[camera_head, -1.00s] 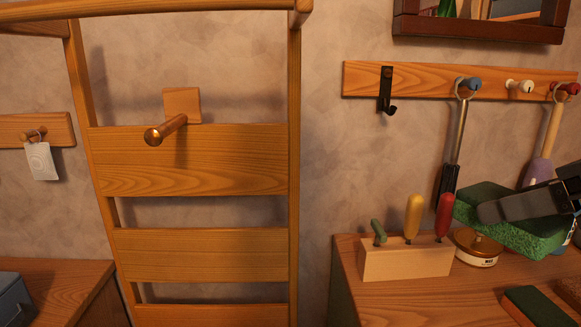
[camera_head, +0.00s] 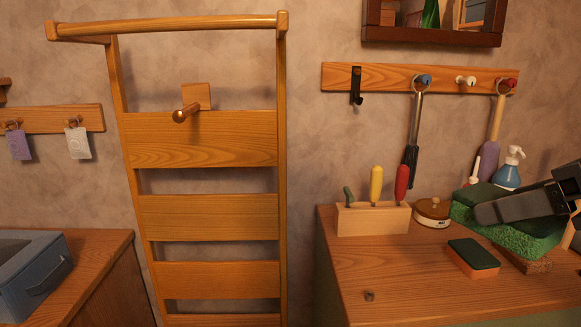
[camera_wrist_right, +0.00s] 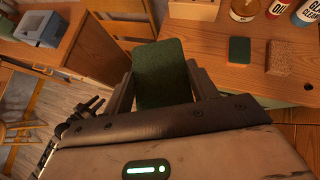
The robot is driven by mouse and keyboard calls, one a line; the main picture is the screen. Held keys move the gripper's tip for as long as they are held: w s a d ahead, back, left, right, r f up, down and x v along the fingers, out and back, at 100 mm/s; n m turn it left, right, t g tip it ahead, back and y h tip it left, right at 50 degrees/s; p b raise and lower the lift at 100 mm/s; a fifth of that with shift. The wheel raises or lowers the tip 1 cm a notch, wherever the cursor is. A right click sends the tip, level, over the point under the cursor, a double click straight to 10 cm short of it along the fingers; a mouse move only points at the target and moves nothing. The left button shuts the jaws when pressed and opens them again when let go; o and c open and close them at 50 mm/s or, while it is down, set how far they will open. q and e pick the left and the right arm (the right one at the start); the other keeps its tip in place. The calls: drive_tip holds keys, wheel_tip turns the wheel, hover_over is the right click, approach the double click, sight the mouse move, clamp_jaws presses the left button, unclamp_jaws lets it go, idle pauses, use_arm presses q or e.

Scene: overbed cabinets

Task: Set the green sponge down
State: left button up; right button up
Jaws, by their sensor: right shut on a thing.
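The green sponge (camera_head: 513,237) is a thick, rough block at the right of the head view, over the right-hand cabinet top (camera_head: 400,285). My right gripper (camera_head: 505,208) is shut on it, with a dark finger along its upper side. In the right wrist view the sponge (camera_wrist_right: 162,72) sits between the two fingers (camera_wrist_right: 163,88). In that view the cabinet's edge and top lie beyond it. Whether the sponge touches anything beneath it I cannot tell. My left gripper is not in view.
A green-and-orange sponge (camera_head: 474,257) and a brown block (camera_head: 530,264) lie close by. A wooden block with coloured handles (camera_head: 373,220), a round jar (camera_head: 432,211) and a blue pump bottle (camera_head: 507,174) stand behind.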

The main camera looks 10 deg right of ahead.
drive_tip(key=shift+n+g+y, duration=0.5)
drive_tip(key=shift+n+y, duration=0.2)
drive_tip(key=shift+n, duration=0.1)
drive_tip(key=x, duration=0.4)
drive_tip(key=shift+w+d+r+p, duration=0.1)
drive_tip(key=shift+w+d+p, duration=0.15)
drive_tip(key=shift+p, duration=0.15)
drive_tip(key=w+a+f+n+g+y+p, duration=0.1)
drive_tip(key=w+a+f+n+y, duration=0.1)
drive_tip(key=f, duration=0.6)
drive_tip(key=w+a+f+n+g+y+p, duration=0.2)
drive_tip(key=a+f, duration=0.3)
drive_tip(key=f, duration=0.4)
drive_tip(key=shift+w+a+f+n, duration=0.25)
drive_tip(key=shift+a+f+n, duration=0.1)
drive_tip(key=shift+n, duration=0.55)
drive_tip(key=shift+a+r, duration=0.1)
drive_tip(key=shift+w+r, duration=0.1)
